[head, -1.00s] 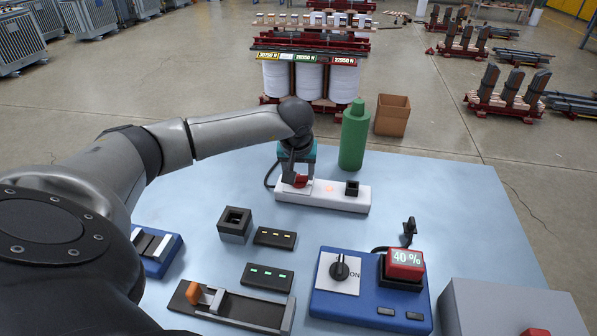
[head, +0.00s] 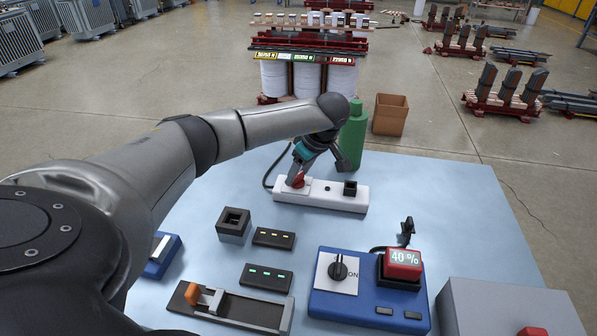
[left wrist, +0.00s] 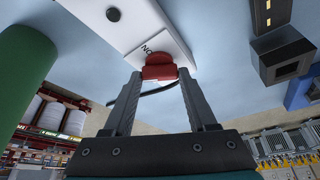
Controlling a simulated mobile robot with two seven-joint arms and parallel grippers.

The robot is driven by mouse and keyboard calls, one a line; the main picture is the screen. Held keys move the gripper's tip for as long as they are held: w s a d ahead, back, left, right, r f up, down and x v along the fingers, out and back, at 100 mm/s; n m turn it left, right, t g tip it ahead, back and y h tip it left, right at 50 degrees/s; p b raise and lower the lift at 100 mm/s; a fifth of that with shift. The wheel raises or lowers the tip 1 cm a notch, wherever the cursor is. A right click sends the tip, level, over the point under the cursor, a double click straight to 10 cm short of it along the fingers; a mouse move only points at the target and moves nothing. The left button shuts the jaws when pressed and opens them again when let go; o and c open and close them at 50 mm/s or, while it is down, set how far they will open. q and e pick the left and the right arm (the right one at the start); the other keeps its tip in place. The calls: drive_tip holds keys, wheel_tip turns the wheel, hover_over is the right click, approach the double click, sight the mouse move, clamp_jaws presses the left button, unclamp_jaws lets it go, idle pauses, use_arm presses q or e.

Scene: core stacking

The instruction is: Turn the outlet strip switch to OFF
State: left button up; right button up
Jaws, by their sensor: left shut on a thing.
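The white outlet strip (head: 318,197) lies on the light blue table with a black plug (head: 350,188) at its right end and a dark cord at its left. Its red switch (head: 297,182) sits near the left end. My left gripper (head: 299,175) is tilted and shut on the switch. In the left wrist view the two fingers (left wrist: 160,78) press on both sides of the red switch (left wrist: 160,66), beside printed letters that read "ON" turned over. The round lamp (left wrist: 113,14) on the strip looks dark. My right gripper is not in view.
A green bottle (head: 354,135) stands close behind the strip, near my left wrist. In front are a black square socket (head: 233,225), two dark indicator bars, a slider (head: 230,308) and a blue dial box (head: 325,300) with a display reading 40 %.

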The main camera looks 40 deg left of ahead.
use_arm(q)
drive_tip(key=n+g, duration=0.1)
drive_tip(key=n, duration=0.1)
drive_tip(key=shift+w+n, duration=0.15)
drive_tip(key=shift+n, duration=0.25)
drive_tip(key=shift+n+g+h+b, duration=0.3)
drive_tip(key=shift+n+g+b, duration=0.4)
drive_tip(key=shift+n, duration=0.9)
drive_tip(key=o, duration=1.4)
drive_tip(key=shift+c, duration=0.2)
drive_tip(key=shift+r, duration=0.1)
drive_tip(key=p+v, duration=0.1)
drive_tip(key=v, duration=1.4)
drive_tip(key=shift+w+r, duration=0.1)
drive_tip(key=shift+r, duration=0.05)
